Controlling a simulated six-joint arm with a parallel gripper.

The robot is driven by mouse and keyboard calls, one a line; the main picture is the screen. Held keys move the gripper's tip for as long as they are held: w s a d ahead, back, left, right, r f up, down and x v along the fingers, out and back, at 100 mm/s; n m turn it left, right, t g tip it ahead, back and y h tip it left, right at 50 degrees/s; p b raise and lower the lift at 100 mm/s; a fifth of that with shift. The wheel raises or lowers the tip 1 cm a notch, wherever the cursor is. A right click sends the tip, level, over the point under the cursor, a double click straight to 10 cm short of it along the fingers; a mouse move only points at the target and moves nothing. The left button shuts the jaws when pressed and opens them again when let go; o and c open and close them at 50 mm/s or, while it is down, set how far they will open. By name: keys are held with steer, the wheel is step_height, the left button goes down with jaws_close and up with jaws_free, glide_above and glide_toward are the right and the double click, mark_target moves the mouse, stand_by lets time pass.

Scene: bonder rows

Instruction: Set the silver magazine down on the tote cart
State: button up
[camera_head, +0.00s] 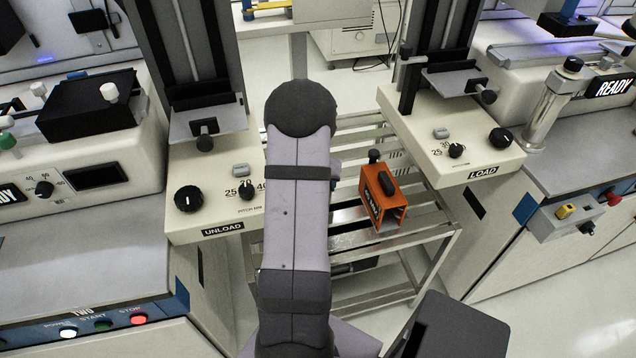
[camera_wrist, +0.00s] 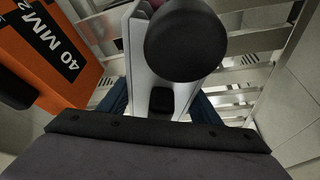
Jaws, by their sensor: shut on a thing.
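The silver magazine (camera_wrist: 143,62), with a round black knob on it, is in the wrist view between the blue fingers of my gripper (camera_wrist: 160,103), which is shut on it. In the head view my arm hides the gripper and most or all of the magazine. The tote cart (camera_head: 350,240) is a slatted metal rack between the two machine columns. Its slats also show under the magazine in the wrist view (camera_wrist: 250,45). Whether the magazine touches the slats cannot be told.
An orange magazine (camera_head: 381,197) marked 40 MM stands on the cart, right of my arm; it is close at left in the wrist view (camera_wrist: 45,55). The UNLOAD station (camera_head: 215,205) flanks the cart at left, the LOAD station (camera_head: 455,130) at right. Some bare slats show around the orange magazine.

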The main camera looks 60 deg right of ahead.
steer(key=o, duration=1.6)
steer(key=shift+a+r, duration=0.15)
steer(key=shift+r, duration=0.5)
steer(key=v, duration=1.1)
